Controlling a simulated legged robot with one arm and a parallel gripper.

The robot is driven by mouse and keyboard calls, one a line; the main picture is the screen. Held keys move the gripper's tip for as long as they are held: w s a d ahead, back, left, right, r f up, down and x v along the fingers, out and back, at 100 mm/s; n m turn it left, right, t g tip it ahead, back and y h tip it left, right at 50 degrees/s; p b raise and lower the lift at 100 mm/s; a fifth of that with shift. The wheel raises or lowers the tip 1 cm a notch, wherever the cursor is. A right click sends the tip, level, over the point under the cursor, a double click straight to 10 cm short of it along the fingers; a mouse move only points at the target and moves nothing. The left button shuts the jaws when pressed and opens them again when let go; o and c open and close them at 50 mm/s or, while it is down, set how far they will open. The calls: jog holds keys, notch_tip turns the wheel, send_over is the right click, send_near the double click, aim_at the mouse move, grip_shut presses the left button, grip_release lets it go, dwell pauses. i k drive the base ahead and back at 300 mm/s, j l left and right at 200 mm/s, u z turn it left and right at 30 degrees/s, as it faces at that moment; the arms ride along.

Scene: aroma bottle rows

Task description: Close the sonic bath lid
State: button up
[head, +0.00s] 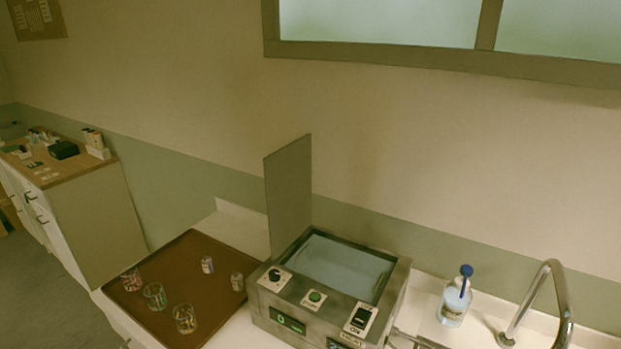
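The rectangular basin (335,268) shows a pale bluish surface inside. My gripper is not seen in this view. The bottom of the bath's front is cut off by the picture edge.
A brown tray (180,262) left of the bath holds several small glass containers. A bottle with a blue top (455,298) and a curved metal faucet (552,300) stand to the right. The wall is close behind. A wooden-topped cabinet (75,165) stands far left.

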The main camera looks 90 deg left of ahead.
aim_at(287, 171)
jog(key=k+j+u, duration=0.2)
jog(key=k+j, duration=1.2)
jog(key=k+j+u, duration=0.15)
jog(key=u, duration=1.45)
